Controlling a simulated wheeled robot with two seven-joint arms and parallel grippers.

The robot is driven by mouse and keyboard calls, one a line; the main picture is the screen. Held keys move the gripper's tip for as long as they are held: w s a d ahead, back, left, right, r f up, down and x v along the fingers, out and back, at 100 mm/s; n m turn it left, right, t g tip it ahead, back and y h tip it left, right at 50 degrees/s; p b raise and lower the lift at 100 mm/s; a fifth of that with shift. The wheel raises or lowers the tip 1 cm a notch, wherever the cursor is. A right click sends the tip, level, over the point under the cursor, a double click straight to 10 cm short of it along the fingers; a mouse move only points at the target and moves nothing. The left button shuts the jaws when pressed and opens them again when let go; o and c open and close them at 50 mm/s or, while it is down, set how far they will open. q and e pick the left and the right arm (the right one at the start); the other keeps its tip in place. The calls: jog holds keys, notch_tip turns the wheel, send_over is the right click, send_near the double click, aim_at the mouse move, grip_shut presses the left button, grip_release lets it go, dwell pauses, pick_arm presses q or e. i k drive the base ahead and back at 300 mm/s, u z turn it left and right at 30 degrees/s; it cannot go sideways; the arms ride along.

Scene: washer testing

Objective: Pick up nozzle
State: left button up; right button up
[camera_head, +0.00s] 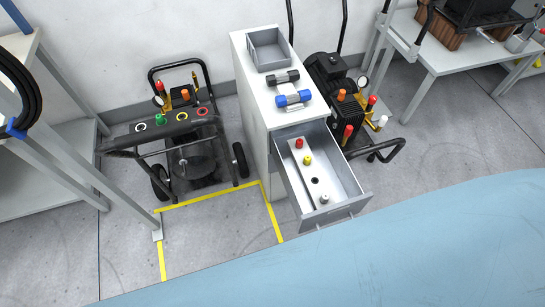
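An open grey drawer (350,186) holds a pale strip (306,192) with a red nozzle (299,143), a yellow nozzle (308,160) and a whitish-grey nozzle (325,199). A dark empty hole (315,181) lies between the yellow and whitish-grey ones. A green nozzle (160,120) stands on the black panel (130,139) of the left pressure washer, which also has white, orange and red rings. Neither of my grippers shows in the head view, so their state is hidden.
The white cabinet (257,105) carries a grey bin (270,51), a black-ended part (282,78) and a blue-ended part (294,99). Another pressure washer (340,92) stands right of it. A light blue surface (400,255) covers the lower right. Yellow-taped floor (215,230) is clear.

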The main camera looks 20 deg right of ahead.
aim_at(307, 160)
jog(key=u, duration=0.9)
jog(key=k, duration=0.95)
jog(key=z, duration=1)
jog(key=i, duration=0.5)
